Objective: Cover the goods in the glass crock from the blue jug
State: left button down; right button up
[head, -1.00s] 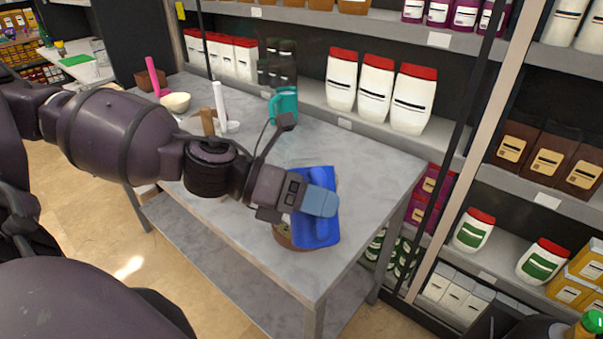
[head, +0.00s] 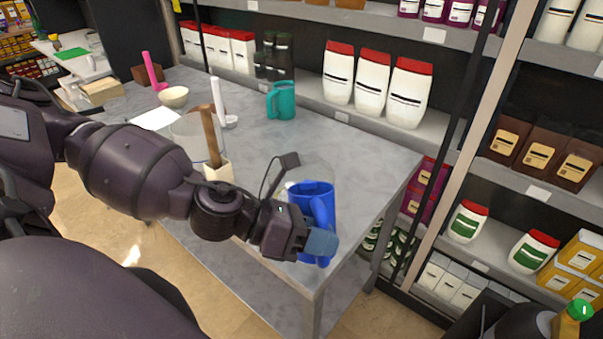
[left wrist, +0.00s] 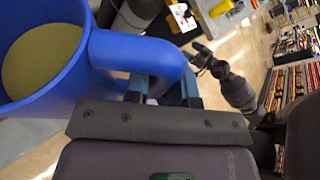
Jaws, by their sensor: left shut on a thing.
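The blue jug (head: 308,200) is upright near the table's front right corner in the head view. My left gripper (head: 320,243) is shut on its handle, on the near side. In the left wrist view the jug (left wrist: 84,75) fills the left side, with a flat yellowish content inside. A clear glass vessel (head: 296,168), seemingly the crock, shows faintly behind the jug; its contents are hidden. Another clear glass vessel (head: 185,135) stands farther left. A dark arm in the left wrist view seems to be my right one, its gripper (left wrist: 203,57) too small to read.
The table (head: 370,160) is clear to the right. Shelves border its back.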

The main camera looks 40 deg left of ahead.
aim_at(323, 258)
pick_arm(q)
jog(key=f, duration=0.2)
jog(key=shift+s+d+f+m+b, duration=0.3)
jog(key=shift+s+d+f, duration=0.05)
jog(key=shift+d+f, duration=0.05)
jog(key=shift+s+d+f+t+y+p, duration=0.15)
jog(key=shift+f+t+y+p, duration=0.1)
jog(key=shift+t+y+p, duration=0.05)
jog(key=f+m, duration=0.1)
jog(key=s+d+f+p, duration=0.1)
jog(key=f, duration=0.1)
jog(key=f+m+t+y, duration=0.1)
jog(key=shift+s+d+f+m, duration=0.15)
jog(key=shift+s+m, duration=0.05)
jog(key=shift+m, duration=0.1)
jog(key=shift+d, duration=0.1)
